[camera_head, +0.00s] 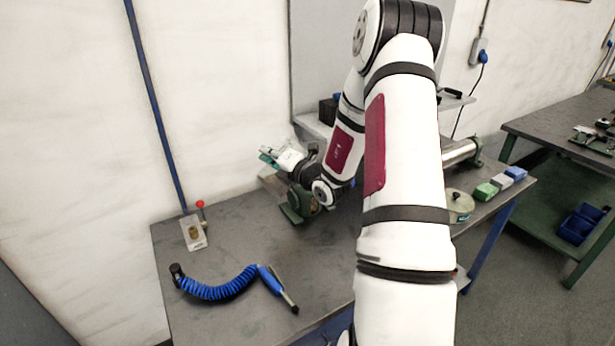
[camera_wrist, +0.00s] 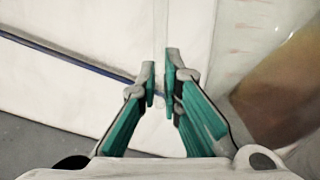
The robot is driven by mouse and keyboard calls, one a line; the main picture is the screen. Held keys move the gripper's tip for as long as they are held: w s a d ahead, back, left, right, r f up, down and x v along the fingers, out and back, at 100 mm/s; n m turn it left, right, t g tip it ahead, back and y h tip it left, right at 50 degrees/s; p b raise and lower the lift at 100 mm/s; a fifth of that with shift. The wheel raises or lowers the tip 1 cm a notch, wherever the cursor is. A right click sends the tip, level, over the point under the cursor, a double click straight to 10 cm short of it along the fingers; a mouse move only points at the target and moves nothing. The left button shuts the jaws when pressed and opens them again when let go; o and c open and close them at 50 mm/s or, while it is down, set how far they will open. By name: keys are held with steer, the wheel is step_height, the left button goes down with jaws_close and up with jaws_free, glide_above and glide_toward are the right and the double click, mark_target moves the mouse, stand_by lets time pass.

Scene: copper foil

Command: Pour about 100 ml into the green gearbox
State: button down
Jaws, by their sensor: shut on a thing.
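My gripper (camera_head: 266,152) is at the back of the bench, with its fingers pointing left. In the wrist view its teal-lined fingers (camera_wrist: 160,88) are almost together, shut on a thin, see-through part that is hard to make out. A clear container (camera_wrist: 262,30) with brown liquid (camera_wrist: 292,95) fills the right side of the wrist view, close beside the fingers. The liquid's surface looks steeply slanted in this view. In the head view a green machine (camera_head: 297,206), probably the gearbox, stands just below my gripper and wrist, partly hidden by them. Its opening cannot be made out.
A blue coiled hose (camera_head: 218,289) with a nozzle lies at the front left. A small fixture with a red knob (camera_head: 200,204) stands at the left edge. A round tin (camera_head: 459,205) and coloured blocks (camera_head: 500,182) are at right. The middle-left bench top is clear.

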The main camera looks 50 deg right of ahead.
mark_target(275, 145)
steer(key=shift+d+r+m+p, duration=0.25)
steer(key=shift+d+m+p, duration=0.05)
steer(key=shift+d+m, duration=0.25)
stand_by(1.0)
steer(key=shift+d+r+m+p, duration=0.5)
steer(key=shift+d+r+m, duration=0.05)
steer(key=shift+d+r, duration=0.15)
stand_by(1.4)
steer(key=a+f+n+b, duration=0.1)
steer(key=a, duration=0.1)
steer(key=a+f+n+b, duration=0.2)
steer(key=shift+w+f+n, duration=0.2)
steer(key=shift+f+n, duration=0.1)
steer(key=shift+s+r, duration=0.2)
stand_by(0.4)
steer(key=shift+w+a+f+n+b, duration=0.1)
steer(key=shift+a+f+n+b, duration=0.1)
steer(key=shift+f+b, duration=0.15)
steer(key=shift+w+a+f+n+b, duration=0.15)
steer(key=shift+f+n+b, duration=0.1)
steer(key=shift+f, duration=0.15)
steer(key=shift+s+a+f, duration=0.1)
steer(key=shift+a+f, duration=0.05)
steer(key=shift+s+a+n+b, duration=0.1)
steer(key=shift+n+b, duration=0.2)
steer(key=shift+n, duration=0.05)
